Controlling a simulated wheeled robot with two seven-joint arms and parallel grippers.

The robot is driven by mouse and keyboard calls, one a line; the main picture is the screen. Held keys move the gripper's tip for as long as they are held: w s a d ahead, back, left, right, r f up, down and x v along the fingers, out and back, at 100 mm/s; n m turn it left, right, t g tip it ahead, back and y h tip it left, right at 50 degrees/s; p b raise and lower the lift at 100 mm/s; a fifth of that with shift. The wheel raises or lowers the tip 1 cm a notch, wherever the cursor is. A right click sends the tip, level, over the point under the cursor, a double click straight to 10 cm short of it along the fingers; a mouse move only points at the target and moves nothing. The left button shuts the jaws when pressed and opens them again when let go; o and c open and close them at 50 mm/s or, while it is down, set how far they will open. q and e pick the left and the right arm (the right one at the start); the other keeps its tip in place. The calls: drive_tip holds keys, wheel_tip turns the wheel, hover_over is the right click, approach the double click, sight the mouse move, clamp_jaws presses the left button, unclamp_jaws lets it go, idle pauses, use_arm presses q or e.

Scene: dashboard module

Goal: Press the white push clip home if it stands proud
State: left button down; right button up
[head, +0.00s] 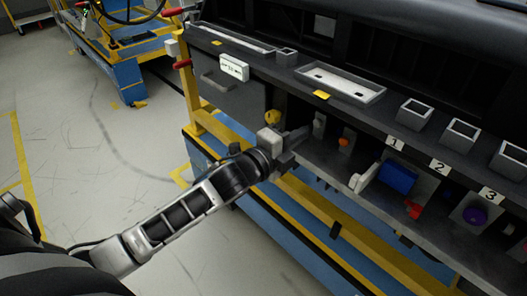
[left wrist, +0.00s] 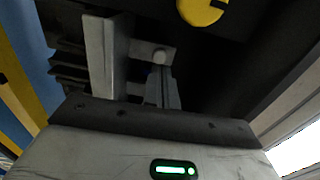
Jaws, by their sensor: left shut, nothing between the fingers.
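A small pale round clip head (left wrist: 160,56) shows on a grey plate just beyond my fingertips in the left wrist view. In the head view a pale clip on a grey plate (head: 319,121) sits under the dashboard ledge, just right of my fingertips. My left gripper (head: 301,133) is shut and empty, pointing at that plate; its closed fingers also show in the left wrist view (left wrist: 163,88). I cannot tell whether the fingertips touch the clip or whether it stands proud. My right gripper is not in view.
A yellow round part (head: 272,117) is left of the plate, and an orange knob (head: 344,142) is to its right. Farther right are a blue block (head: 397,178), a red part (head: 412,209) and a purple knob (head: 475,215). The dashboard ledge overhangs them.

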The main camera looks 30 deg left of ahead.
use_arm(q)
drive_tip(key=v, duration=1)
drive_tip(key=shift+s+b, duration=0.15)
drive_tip(key=shift+b, duration=0.2)
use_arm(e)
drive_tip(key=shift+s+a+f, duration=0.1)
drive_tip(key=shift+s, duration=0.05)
use_arm(q)
drive_tip(key=shift+a, duration=0.1)
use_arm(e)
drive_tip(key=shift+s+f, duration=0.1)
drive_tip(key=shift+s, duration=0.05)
